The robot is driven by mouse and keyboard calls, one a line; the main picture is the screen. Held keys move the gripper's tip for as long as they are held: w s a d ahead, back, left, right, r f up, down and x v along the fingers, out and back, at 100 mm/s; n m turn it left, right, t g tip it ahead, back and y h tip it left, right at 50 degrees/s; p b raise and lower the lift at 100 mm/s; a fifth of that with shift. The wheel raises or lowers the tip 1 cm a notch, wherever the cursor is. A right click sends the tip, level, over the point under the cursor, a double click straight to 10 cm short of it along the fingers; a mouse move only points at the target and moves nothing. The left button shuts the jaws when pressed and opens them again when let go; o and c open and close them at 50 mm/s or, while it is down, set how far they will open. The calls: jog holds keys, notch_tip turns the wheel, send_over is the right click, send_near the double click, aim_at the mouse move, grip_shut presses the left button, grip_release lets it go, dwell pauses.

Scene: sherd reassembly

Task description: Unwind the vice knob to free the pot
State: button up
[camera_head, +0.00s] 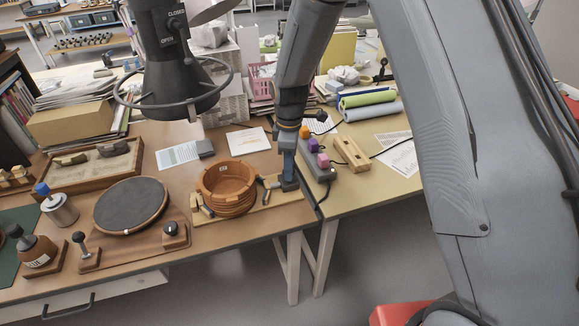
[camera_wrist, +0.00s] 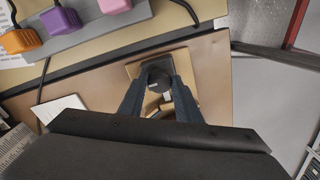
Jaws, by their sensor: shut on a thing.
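The pot (camera_head: 228,187) is a round orange-brown bowl with ridged walls and a small pale label inside. It sits on a light wooden vice base (camera_head: 262,214) near the table's right end. A grey jaw (camera_head: 203,205) stands at its left side and another jaw (camera_head: 263,186) at its right. My gripper (camera_head: 288,182) points down at the right end of the vice. In the wrist view my gripper (camera_wrist: 160,88) is shut on the dark round vice knob (camera_wrist: 158,76), with one finger on each side.
A power strip with orange, purple and pink plugs (camera_head: 319,160) lies just right of my gripper. A dark turntable (camera_head: 131,205) stands left of the pot. A black lamp with a ring (camera_head: 182,90) hangs above the table. Papers lie behind the pot.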

jog(key=shift+w+a+r, duration=0.1)
jog(key=o, duration=1.1)
jog(key=shift+c, duration=0.2)
jog(key=shift+r+b, duration=0.85)
jog(key=shift+r, duration=3)
jog(key=s+d+r+m, duration=0.1)
jog(key=s+d+m, duration=0.7)
jog(key=s, duration=0.3)
jog(key=s+d+r+m, duration=0.2)
jog(key=s+d+m, duration=0.6)
jog(key=s, duration=0.3)
jog(key=shift+s+d+t, duration=0.2)
jog(key=shift+d+t, duration=0.1)
jog(key=shift+t, duration=0.1)
